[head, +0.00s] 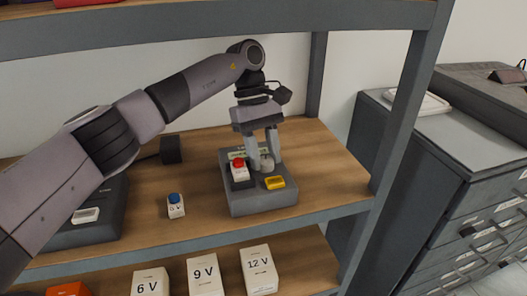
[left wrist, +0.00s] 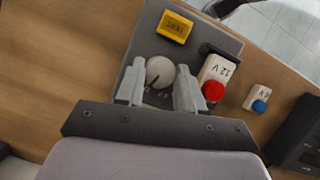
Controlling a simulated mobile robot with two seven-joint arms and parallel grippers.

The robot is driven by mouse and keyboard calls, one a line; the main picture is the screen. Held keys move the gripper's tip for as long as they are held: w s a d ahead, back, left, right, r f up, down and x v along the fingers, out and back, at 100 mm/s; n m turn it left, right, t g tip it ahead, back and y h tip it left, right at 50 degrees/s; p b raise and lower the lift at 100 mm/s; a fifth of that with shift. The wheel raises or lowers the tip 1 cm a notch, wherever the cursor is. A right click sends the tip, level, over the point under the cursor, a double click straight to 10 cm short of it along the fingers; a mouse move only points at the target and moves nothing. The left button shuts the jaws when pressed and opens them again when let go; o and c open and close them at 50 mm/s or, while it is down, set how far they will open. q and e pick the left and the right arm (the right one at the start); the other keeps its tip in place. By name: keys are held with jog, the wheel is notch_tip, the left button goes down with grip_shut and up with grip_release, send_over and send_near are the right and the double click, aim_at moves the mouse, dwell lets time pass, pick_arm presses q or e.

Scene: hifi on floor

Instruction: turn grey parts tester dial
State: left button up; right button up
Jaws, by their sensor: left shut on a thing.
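The grey parts tester (head: 262,200) stands on the wooden shelf. It carries a light round dial (head: 266,162), a yellow button (head: 275,182) and a white block with a red top (head: 239,170). My left gripper (head: 263,161) comes down from above with its fingers on either side of the dial, shut on it. In the left wrist view the dial (left wrist: 159,72) shows between the two fingertips (left wrist: 158,82), with a pointer mark and small scale marks below it. My right gripper is not in view.
A small white block with a blue top (head: 175,206) stands left of the tester. A dark grey device (head: 95,220) is further left, partly behind my arm. White boxes marked 6 V, 9 V (head: 205,276) and 12 V stand on the lower shelf. A shelf post (head: 402,110) rises at right.

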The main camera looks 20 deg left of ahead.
pick_arm(q)
jog(key=shift+r+m, duration=0.1)
jog(key=shift+m, duration=0.2)
jog(key=o, duration=0.7)
jog(key=shift+o, duration=0.3)
